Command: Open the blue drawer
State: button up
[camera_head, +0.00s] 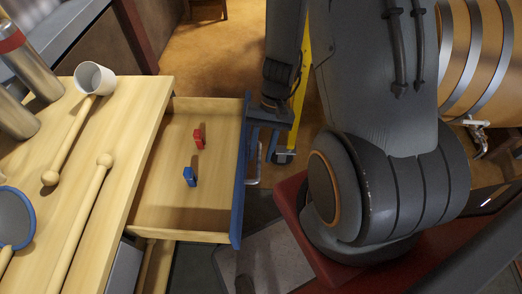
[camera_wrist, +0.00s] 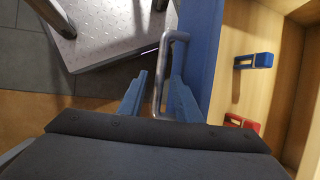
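The blue drawer stands pulled out from the wooden cabinet, and its blue front panel (camera_head: 240,180) faces right in the head view. The panel also shows in the wrist view (camera_wrist: 206,50). A grey metal bar handle (camera_wrist: 167,50) is fixed to the panel. My gripper (camera_wrist: 158,90) is at the handle, with a blue finger on either side of the bar. Gaps show between the fingers and the bar, so it looks open around the handle. In the head view my gripper (camera_head: 262,133) is beside the panel's outer face, partly hidden by my arm.
A red clip-like piece (camera_head: 198,138) and a blue one (camera_head: 189,176) lie inside the drawer. A grey metal plate (camera_wrist: 110,30) lies below my gripper.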

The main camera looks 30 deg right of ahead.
jog(key=p+v, duration=0.1)
jog(key=v, duration=0.6)
jog(key=shift+d+r, duration=0.15)
jog(key=shift+r, duration=0.25)
jog(key=s+a+r+n+t+h+p, duration=0.1)
jog(key=r+p, duration=0.4)
jog(key=r, duration=0.7)
jog(key=s+a+r+n+t+h+p, duration=0.2)
jog(key=s+a+r+n+h+p, duration=0.1)
jog(key=r, duration=1)
jog(key=shift+s+r+n+p, duration=0.3)
jog(key=shift+s+n+p, duration=0.2)
jog(key=shift+n+p, duration=0.3)
